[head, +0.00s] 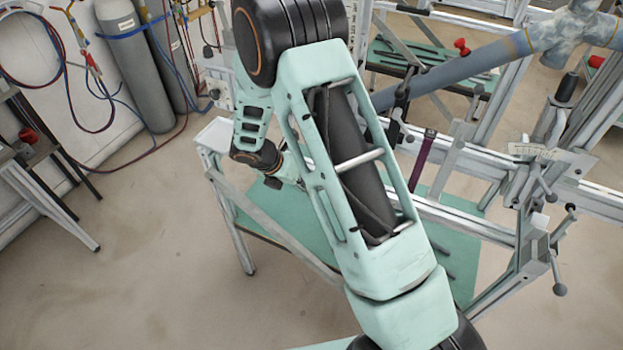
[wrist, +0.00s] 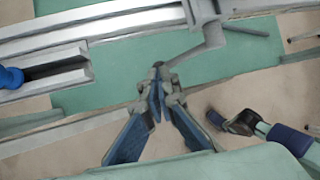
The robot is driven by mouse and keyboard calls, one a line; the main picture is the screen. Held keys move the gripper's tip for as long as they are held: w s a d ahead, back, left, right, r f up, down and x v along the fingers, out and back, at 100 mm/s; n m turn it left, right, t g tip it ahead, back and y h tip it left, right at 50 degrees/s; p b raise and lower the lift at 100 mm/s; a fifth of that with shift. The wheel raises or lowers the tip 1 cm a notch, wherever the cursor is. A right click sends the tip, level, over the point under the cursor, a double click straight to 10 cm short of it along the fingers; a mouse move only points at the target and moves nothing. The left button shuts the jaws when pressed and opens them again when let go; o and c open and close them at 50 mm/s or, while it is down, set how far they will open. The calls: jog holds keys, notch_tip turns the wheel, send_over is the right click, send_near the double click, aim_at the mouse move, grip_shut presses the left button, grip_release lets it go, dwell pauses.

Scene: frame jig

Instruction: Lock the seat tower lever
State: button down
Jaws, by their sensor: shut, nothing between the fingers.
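In the wrist view, my gripper (wrist: 160,92) is shut and empty, its two blue-padded fingers meeting at the tips. A grey bent lever (wrist: 196,50) hangs from a grey upright clamp piece (wrist: 200,12) just beyond the fingers. Its knobbed end lies right at the fingertips; I cannot tell whether they touch. I take this to be the seat tower lever, but no label shows. In the head view, my own arm covers the middle, and my gripper and this lever cannot be made out.
Metal rails (wrist: 110,25) cross behind the lever. A dark handle (wrist: 245,122) is at right in the wrist view. In the head view, the jig frame (head: 470,165) fills the right, with a blue-grey tube (head: 460,70) above. Open floor (head: 150,270) lies at left.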

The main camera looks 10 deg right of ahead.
jog(key=a+r+b, duration=0.1)
jog(key=a+r, duration=0.7)
jog(key=shift+s+a, duration=0.15)
jog(key=shift+a, duration=0.1)
